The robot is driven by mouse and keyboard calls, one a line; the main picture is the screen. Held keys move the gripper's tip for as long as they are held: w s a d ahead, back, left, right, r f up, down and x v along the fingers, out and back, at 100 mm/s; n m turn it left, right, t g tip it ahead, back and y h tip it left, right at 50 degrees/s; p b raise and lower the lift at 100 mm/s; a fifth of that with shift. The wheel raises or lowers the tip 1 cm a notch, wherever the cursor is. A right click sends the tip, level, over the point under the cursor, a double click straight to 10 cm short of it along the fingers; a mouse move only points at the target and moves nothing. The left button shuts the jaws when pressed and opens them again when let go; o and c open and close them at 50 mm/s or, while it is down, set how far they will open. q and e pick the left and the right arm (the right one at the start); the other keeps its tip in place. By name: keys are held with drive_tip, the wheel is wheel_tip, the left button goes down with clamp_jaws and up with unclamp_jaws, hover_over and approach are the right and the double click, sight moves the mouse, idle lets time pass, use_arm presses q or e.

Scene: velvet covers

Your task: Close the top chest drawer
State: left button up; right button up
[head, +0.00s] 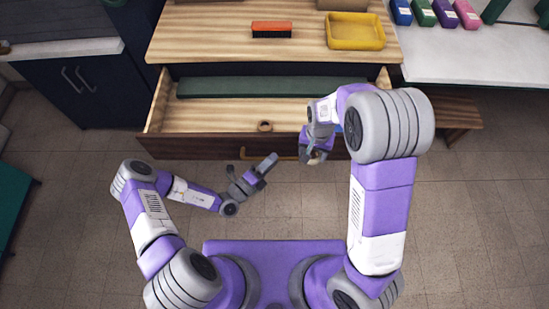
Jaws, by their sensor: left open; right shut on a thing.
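The wooden chest's top drawer (158,108) is pulled out towards me, showing its pale wood inside. Its dark brown front (200,149) carries a brass-coloured handle (285,156) near the middle. A small tan ring-shaped thing (265,126) lies in the drawer near the front. My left gripper (266,165) is open and empty, just in front of the drawer front, near the handle's left part. My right gripper (316,155) is at the drawer front, right of the handle, shut on a small tan thing that its fingers mostly hide.
The chest top (210,35) holds a red-orange brush-like block (271,29) and a yellow tray (355,32). A long dark green panel (250,87) lies across the drawer's back. A white counter (470,60) stands at right, dark cabinets (85,95) at left. The tiled floor ahead is clear.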

use_arm(q)
drive_tip(key=shift+x, duration=0.95)
drive_tip(key=shift+c, duration=0.2)
clamp_jaws()
